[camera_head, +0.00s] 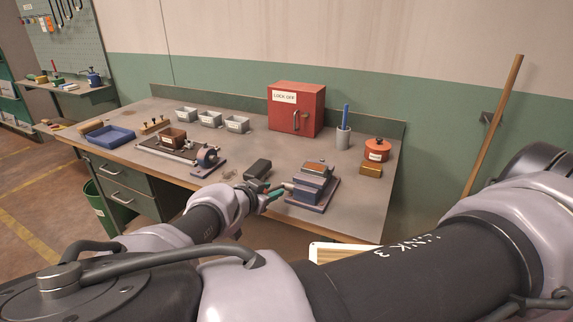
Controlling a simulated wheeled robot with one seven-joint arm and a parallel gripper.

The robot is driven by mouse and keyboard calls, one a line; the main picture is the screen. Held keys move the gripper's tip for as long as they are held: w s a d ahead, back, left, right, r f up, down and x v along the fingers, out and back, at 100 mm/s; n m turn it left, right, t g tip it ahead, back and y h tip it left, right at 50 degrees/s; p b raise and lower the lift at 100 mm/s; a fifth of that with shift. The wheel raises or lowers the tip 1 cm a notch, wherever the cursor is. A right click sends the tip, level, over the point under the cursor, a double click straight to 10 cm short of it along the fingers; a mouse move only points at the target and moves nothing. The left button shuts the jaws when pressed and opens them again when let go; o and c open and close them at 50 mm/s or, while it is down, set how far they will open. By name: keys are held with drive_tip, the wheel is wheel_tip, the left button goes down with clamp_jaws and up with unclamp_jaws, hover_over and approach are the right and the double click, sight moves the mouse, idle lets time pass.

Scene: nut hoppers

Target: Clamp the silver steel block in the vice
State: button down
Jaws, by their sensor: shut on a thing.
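The blue-grey vice (312,190) stands on its base plate near the front edge of the bench, right of the middle. A brownish block (316,168) shows at the top of the vice, between its jaws as far as I can tell. I cannot clearly make out a silver steel block. My gripper (272,194), with green fingertips, is at the left side of the vice. It is shut on the vice's handle (287,186), a short pale bar; the grip itself is small and partly hidden.
A dark block (258,168) lies just behind my gripper. Grey hoppers (210,119) and a blue tray (110,136) are left.

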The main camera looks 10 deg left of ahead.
drive_tip(key=shift+f, duration=0.25)
idle(0.3)
drive_tip(key=c, duration=0.5)
unclamp_jaws()
drive_tip(key=shift+r, duration=0.15)
wheel_tip(320, 180, up, 10)
drive_tip(key=shift+f, duration=0.1)
